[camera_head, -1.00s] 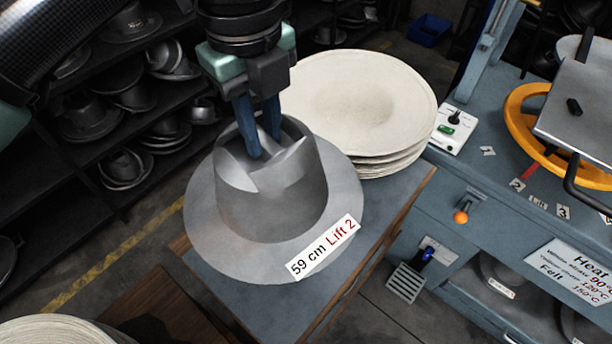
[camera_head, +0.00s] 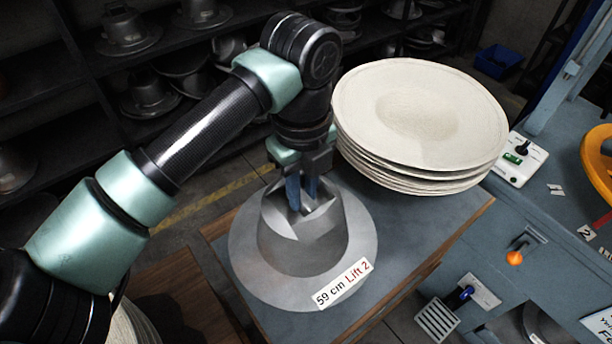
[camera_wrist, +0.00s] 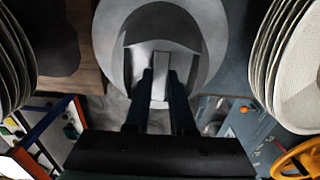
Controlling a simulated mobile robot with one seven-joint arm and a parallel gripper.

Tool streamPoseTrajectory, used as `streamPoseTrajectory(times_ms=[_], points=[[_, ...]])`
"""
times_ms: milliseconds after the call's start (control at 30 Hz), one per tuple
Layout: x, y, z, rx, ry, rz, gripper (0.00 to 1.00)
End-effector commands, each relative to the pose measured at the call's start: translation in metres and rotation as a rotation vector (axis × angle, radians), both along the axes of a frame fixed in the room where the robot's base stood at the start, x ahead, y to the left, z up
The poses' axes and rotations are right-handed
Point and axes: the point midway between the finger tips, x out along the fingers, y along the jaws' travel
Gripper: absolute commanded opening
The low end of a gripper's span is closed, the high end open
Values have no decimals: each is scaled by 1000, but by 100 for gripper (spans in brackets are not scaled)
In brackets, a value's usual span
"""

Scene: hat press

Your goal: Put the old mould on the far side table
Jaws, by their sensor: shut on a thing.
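The mould (camera_head: 300,250) is a grey metal hat form with a wide brim and a label reading "59 cm Lift 2". It is over the blue-grey top of a wood-edged side table (camera_head: 405,245); I cannot tell whether its brim touches the top. My gripper (camera_head: 301,200) reaches down into the open crown, its blue fingers shut on the mould's inner rib. In the wrist view the mould (camera_wrist: 205,25) fills the middle, with both fingers (camera_wrist: 160,85) on either side of the rib.
A stack of cream felt discs (camera_head: 420,115) stands right behind the mould on the same table. The blue press bench (camera_head: 500,215) with an orange wheel (camera_head: 598,160) is at the right. Dark shelves of moulds (camera_head: 150,95) line the back left. Another pale stack shows at the lower left.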

Motion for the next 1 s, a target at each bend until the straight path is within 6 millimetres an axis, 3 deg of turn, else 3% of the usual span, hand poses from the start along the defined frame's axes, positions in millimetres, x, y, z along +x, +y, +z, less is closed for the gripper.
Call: streamPoseTrajectory(times_ms=[400,767,800,933,1000], points=[[0,0,-35,-2,-3,0,0],[1,0,-39,-1,-4,-1,0],[0,0,-41,0,0,-1,26],[0,0,-41,-1,1,-1,49],[0,0,-41,-1,1,-1,52]])
